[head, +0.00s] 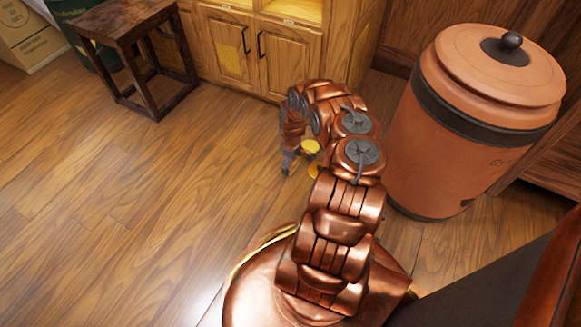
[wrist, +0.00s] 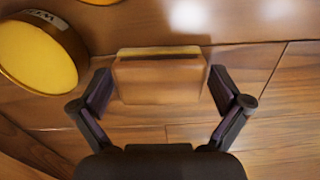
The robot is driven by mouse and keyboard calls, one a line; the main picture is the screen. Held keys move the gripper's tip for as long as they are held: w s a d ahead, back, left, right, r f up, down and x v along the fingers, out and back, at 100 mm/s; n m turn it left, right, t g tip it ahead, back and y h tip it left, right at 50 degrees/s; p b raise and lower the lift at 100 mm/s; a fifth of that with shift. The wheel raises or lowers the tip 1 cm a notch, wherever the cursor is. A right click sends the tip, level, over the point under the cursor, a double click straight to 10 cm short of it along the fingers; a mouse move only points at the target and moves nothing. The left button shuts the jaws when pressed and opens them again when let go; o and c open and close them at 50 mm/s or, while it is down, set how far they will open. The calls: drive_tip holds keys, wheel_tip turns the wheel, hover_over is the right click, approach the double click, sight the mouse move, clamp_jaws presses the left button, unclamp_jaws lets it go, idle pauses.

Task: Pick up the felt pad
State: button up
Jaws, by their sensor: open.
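In the wrist view, a tan-brown, block-like pad (wrist: 160,78) with a yellowish far edge lies between my gripper's fingers; it appears to be the felt pad. My gripper (wrist: 162,90) is open, with one finger at each side of the pad. A gap or light touch at the fingers cannot be told. In the head view, my gripper (head: 288,161) is low over the wooden floor, left of my arm. The pad is not distinguishable there and is likely hidden by my gripper and arm.
A round yellow-faced thing (wrist: 38,55) with a dark rim is left of my gripper. A large terracotta lidded jar (head: 440,145) stands right of my arm. A wooden cabinet (head: 290,60) is behind, a dark stool (head: 130,45) back left. The floor at left is clear.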

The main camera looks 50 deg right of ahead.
sight(292, 162)
drive_tip(key=c, duration=1)
drive_tip(key=shift+r+p, duration=0.3)
drive_tip(key=shift+r, duration=0.1)
wheel_tip(292, 162, up, 4)
drive_tip(key=p, duration=0.2)
drive_tip(key=shift+d+f+p, duration=0.1)
drive_tip(key=shift+f+p, duration=0.05)
drive_tip(key=shift+p, duration=0.2)
drive_tip(key=s+a+p, duration=0.2)
drive_tip(key=s+a, duration=0.1)
drive_tip(key=s+a+p, duration=0.3)
drive_tip(key=s+a, duration=0.1)
drive_tip(key=s+a+p, duration=0.2)
drive_tip(key=s+a, duration=0.1)
drive_tip(key=shift+s+a+r+p, duration=0.2)
drive_tip(key=shift+s+r+p, duration=0.05)
drive_tip(key=shift+r+p, duration=0.15)
drive_tip(key=shift+s+a+f, duration=0.1)
drive_tip(key=shift+s+a, duration=0.35)
drive_tip(key=shift+s, duration=0.05)
drive_tip(key=o, duration=0.7)
drive_tip(key=shift+c, duration=0.2)
drive_tip(key=c, duration=0.4)
